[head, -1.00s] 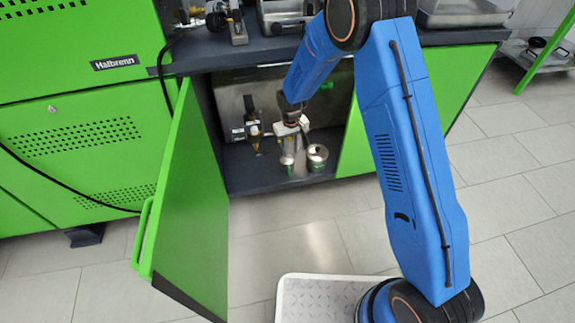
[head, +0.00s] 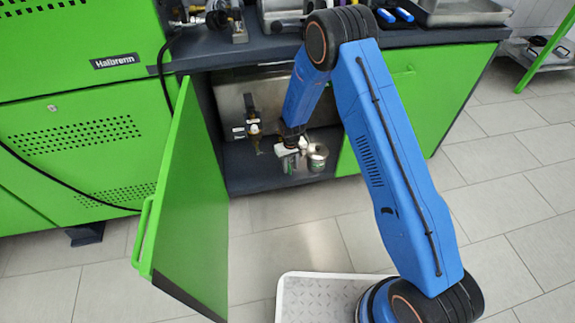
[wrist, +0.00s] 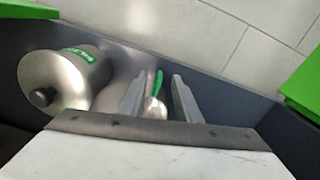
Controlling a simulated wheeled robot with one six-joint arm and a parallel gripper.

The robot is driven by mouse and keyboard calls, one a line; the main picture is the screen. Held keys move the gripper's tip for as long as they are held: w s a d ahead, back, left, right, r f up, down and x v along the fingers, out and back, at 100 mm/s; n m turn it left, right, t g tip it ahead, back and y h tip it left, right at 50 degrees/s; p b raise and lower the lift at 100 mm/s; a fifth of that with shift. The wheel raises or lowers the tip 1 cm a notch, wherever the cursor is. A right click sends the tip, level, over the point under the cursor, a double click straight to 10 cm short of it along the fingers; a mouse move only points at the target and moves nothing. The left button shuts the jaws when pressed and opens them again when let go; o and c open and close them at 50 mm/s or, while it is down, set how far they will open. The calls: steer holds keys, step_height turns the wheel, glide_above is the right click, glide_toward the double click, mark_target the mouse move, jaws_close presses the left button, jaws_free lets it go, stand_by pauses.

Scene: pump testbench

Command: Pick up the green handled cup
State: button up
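The small metal cup (wrist: 154,108) with a green handle (wrist: 158,82) stands inside the open cabinet, low in the wrist view. My gripper (wrist: 158,76) is open, with one finger on each side of the cup and handle in that view. Whether the fingers touch it is unclear. In the head view my gripper (head: 290,157) is down near the cabinet floor and largely covers the cup.
A lidded metal pot (wrist: 65,82) with a green label stands close left in the wrist view; the head view shows it (head: 317,158) just right of my gripper. A brass valve fitting (head: 254,130) is to the left. The open green door (head: 185,210) borders the left side.

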step_height(320, 180, down, 5)
jaws_close()
stand_by(0.3)
